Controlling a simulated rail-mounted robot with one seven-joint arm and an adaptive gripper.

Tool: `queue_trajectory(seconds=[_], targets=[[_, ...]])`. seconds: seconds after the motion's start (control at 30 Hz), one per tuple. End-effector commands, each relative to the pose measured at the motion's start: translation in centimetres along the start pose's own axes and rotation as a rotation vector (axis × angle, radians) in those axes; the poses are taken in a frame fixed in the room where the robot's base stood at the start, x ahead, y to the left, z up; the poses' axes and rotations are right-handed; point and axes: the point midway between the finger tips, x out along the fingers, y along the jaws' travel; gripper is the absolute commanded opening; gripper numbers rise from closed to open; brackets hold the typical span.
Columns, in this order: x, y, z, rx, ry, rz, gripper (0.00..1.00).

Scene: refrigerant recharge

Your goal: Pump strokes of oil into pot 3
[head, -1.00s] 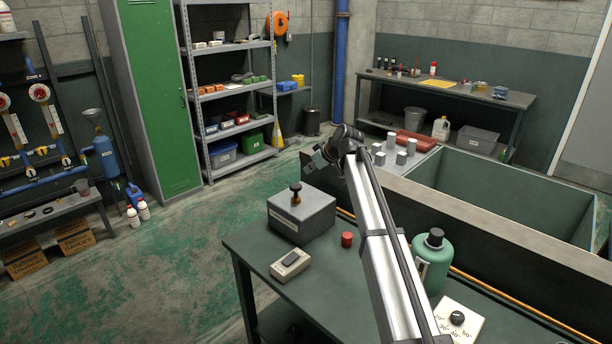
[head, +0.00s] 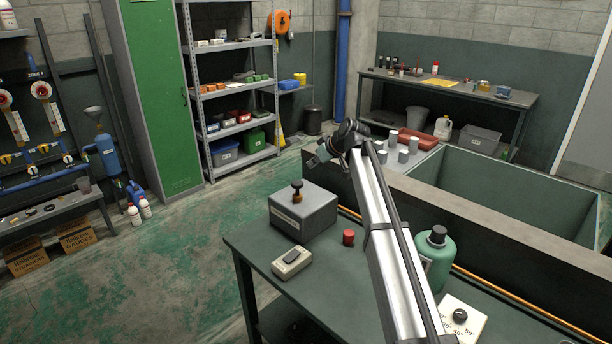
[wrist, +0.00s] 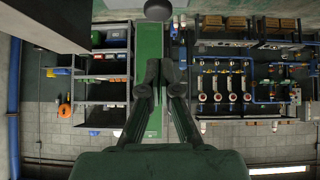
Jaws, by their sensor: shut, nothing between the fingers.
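A grey box (head: 303,215) with a black-topped plunger (head: 297,186) stands on the dark green bench. I take it for the oil pump. My gripper (head: 315,161) is shut and empty, above and slightly right of the plunger, apart from it. In the wrist view my gripper's fingers (wrist: 161,68) point at the far wall, and a dark round knob (wrist: 158,9) shows beyond them at the top edge. Several grey cylinders (head: 404,156) stand on a pale surface behind my arm; they may be the pots. I cannot read numbers, so pot 3 cannot be told.
On the bench (head: 345,290) are a small switch box (head: 292,262), a red cylinder (head: 348,238), a green bottle (head: 437,262) and a dial plate (head: 461,317). An open tank (head: 510,200) lies behind at right.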

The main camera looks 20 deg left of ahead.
Motion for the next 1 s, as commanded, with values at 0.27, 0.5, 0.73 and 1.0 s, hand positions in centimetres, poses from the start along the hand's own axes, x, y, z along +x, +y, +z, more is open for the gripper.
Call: queue_trajectory(seconds=[0.27, 0.5, 0.73, 1.0], targets=[[-1.3, 0.9, -0.6, 0.035, 0.036, -0.038, 0.0], [-1.5, 0.8, -0.8, 0.036, 0.036, -0.04, 0.0], [-0.7, 0.8, -0.9, 0.036, 0.035, -0.041, 0.0], [3.2, 0.7, -1.2, 0.036, 0.034, -0.042, 0.0]])
